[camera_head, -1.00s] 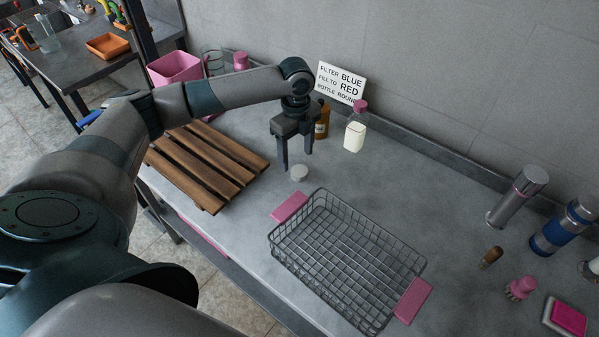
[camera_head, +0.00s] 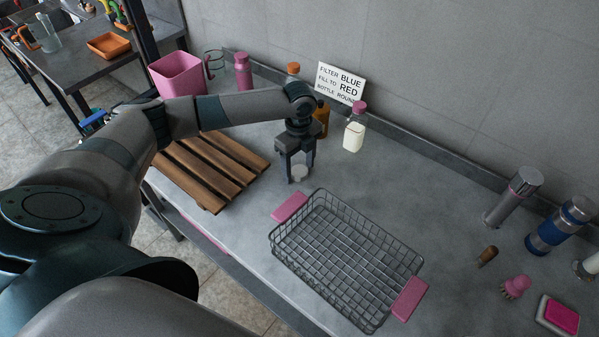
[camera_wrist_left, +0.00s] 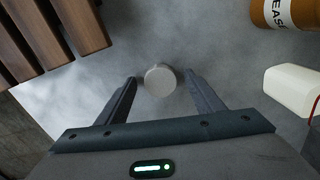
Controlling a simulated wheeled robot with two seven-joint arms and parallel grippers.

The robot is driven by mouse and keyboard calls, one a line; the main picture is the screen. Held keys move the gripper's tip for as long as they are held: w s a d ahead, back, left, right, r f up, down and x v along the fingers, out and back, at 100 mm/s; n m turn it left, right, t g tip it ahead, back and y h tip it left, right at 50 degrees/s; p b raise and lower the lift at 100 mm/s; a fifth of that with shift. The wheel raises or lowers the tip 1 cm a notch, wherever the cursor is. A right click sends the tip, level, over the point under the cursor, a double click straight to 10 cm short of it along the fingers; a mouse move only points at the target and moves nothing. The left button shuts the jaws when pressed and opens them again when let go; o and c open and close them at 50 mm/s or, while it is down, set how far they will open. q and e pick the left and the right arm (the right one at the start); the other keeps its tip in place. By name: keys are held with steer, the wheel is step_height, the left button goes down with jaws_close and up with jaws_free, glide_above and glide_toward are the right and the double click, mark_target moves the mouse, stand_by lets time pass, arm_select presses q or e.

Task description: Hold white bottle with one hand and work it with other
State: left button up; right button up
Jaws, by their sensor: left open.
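A clear bottle with white contents and a pink cap (camera_head: 354,133) stands upright on the bench near the back wall. In the left wrist view, its pale body (camera_wrist_left: 292,90) shows at the right edge. My left gripper (camera_head: 300,172) is open and points down, to the left of and in front of this bottle. My right gripper is not in view.
A wire basket with pink handles (camera_head: 345,262) stands to the front right. A wooden slatted rack (camera_head: 212,170) lies to the left. A brown bottle (camera_head: 321,119) and a sign (camera_head: 340,83) are behind the gripper. The bench right of the basket's back is clear.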

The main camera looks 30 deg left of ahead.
arm_select(q)
steer(key=c, duration=1.1)
steer(key=shift+r, duration=0.15)
